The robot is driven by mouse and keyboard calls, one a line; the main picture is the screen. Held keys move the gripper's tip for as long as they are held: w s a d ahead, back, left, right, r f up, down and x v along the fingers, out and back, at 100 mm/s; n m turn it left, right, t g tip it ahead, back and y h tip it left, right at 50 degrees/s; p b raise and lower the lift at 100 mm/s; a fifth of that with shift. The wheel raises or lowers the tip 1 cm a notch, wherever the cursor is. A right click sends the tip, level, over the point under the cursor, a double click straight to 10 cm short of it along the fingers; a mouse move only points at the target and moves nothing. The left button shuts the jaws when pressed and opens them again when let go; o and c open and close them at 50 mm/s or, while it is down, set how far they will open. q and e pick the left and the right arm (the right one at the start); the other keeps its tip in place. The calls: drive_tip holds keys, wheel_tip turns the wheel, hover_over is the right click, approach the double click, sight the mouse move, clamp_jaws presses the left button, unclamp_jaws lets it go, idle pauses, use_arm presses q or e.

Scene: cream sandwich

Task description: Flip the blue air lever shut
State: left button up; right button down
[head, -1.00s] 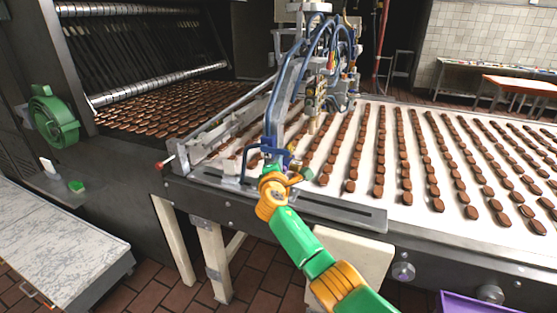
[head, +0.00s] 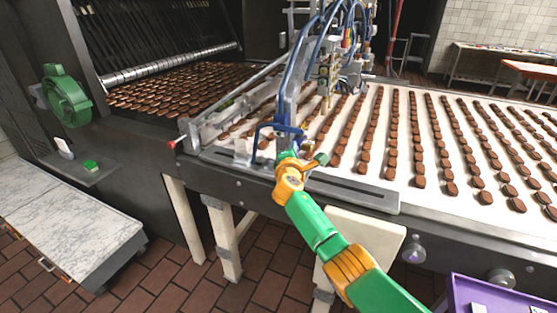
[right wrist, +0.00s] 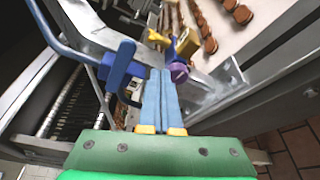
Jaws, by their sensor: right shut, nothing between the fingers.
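The blue air lever seems to be the bent blue bar (head: 268,129) on the machine at the belt's near left corner. In the right wrist view a thick blue end and bent bar (right wrist: 121,64) show left of my fingers. My right gripper (head: 288,155) is just below and beside the blue bar in the head view. Its blue fingers (right wrist: 160,88) are shut together with nothing between them. The fingertips are close to the blue part; I cannot tell whether they touch it. My left gripper is not in view.
A yellow piece with a purple knob (right wrist: 180,72) sits right of my fingertips. The white belt (head: 402,140) carries rows of brown biscuits. A metal rail (head: 340,196) edges the belt. A marble-topped table (head: 60,225) stands at left, and a purple bin (head: 470,283) at lower right.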

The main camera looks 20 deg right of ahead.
use_arm(q)
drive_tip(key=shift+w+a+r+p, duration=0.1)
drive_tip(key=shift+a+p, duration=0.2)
drive_tip(key=shift+p, duration=0.55)
use_arm(e)
drive_tip(key=s+a+r, duration=0.2)
drive_tip(key=s+a, duration=0.3)
drive_tip(key=a, duration=0.2)
drive_tip(key=shift+s+a, duration=0.4)
drive_tip(key=shift+s+d+r, duration=0.1)
